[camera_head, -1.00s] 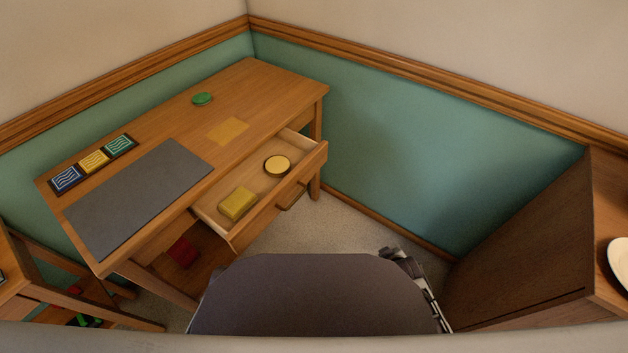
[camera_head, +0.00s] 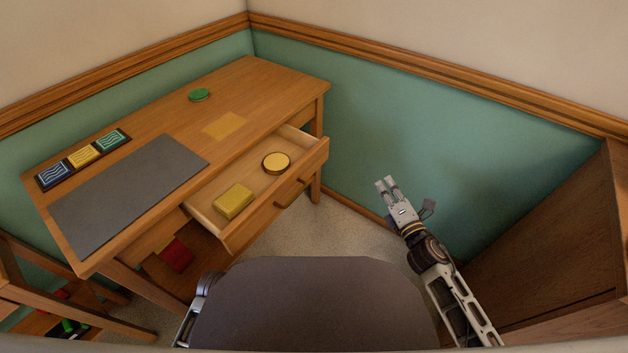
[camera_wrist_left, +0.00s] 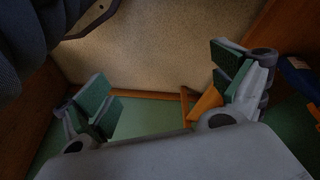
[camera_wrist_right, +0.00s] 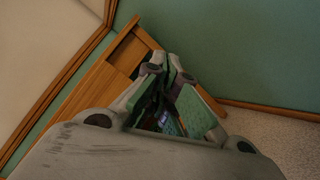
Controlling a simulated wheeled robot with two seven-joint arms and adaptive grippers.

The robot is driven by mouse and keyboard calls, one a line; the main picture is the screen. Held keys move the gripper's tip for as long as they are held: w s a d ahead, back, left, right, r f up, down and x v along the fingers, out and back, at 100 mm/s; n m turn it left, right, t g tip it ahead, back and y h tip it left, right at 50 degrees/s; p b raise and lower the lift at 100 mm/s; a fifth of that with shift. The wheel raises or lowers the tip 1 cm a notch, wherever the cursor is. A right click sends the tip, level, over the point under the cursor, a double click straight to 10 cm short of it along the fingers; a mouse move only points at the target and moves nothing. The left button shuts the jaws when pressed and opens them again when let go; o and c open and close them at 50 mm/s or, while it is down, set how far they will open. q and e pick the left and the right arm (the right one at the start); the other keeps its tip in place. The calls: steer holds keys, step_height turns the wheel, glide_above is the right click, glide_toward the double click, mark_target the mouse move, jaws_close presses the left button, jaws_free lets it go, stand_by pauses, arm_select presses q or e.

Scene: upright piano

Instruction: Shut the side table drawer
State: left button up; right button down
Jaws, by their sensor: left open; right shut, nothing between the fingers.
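The side table (camera_head: 262,85) stands against the green wall, and its drawer (camera_head: 246,222) is pulled out toward me. A wooden handle (camera_head: 293,192) is on the drawer front. Inside the drawer lie a yellow box (camera_head: 233,201) and a round yellow tin (camera_head: 276,163). My right gripper (camera_head: 386,182) is raised to the right of the drawer front, apart from it, shut and empty. It also shows in the right wrist view (camera_wrist_right: 165,75), with the wooden table beyond it. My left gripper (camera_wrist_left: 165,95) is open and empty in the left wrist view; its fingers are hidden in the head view.
On the tabletop are a grey mat (camera_head: 130,190), a tray of coloured cards (camera_head: 82,156), a green disc (camera_head: 199,94) and a yellow sheet (camera_head: 223,126). A red object (camera_head: 176,255) sits under the table. A dark wooden cabinet (camera_head: 550,250) stands at the right. Carpet (camera_head: 335,230) before the drawer is clear.

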arm_select(q)
steer(key=r+b, duration=0.1)
steer(key=d+r+t+b, duration=0.1)
steer(key=b, duration=0.1)
steer(key=shift+w+d+r+h, duration=0.1)
steer(key=shift+w+d+h, duration=0.1)
steer(key=shift+h, duration=0.2)
arm_select(e)
steer(key=s+a+r+n+g+y, duration=0.1)
steer(key=s+a+n+g+y, duration=0.2)
steer(key=n, duration=0.7)
steer(key=s+a+n+g+y, duration=0.3)
steer(key=a+n+y, duration=0.3)
steer(key=n, duration=0.4)
steer(key=shift+a+r+g+y, duration=0.3)
steer(key=shift+a+r, duration=0.05)
steer(key=shift+r, duration=0.05)
steer(key=shift+a, duration=0.1)
glide_toward(306, 173)
steer(key=b+x, duration=0.1)
steer(key=x, duration=0.4)
steer(key=shift+r, duration=0.1)
steer(key=shift+x, duration=0.9)
arm_select(q)
steer(key=shift+d+f, duration=0.2)
steer(key=shift+f, duration=0.8)
arm_select(e)
steer(key=shift+w+a, duration=0.1)
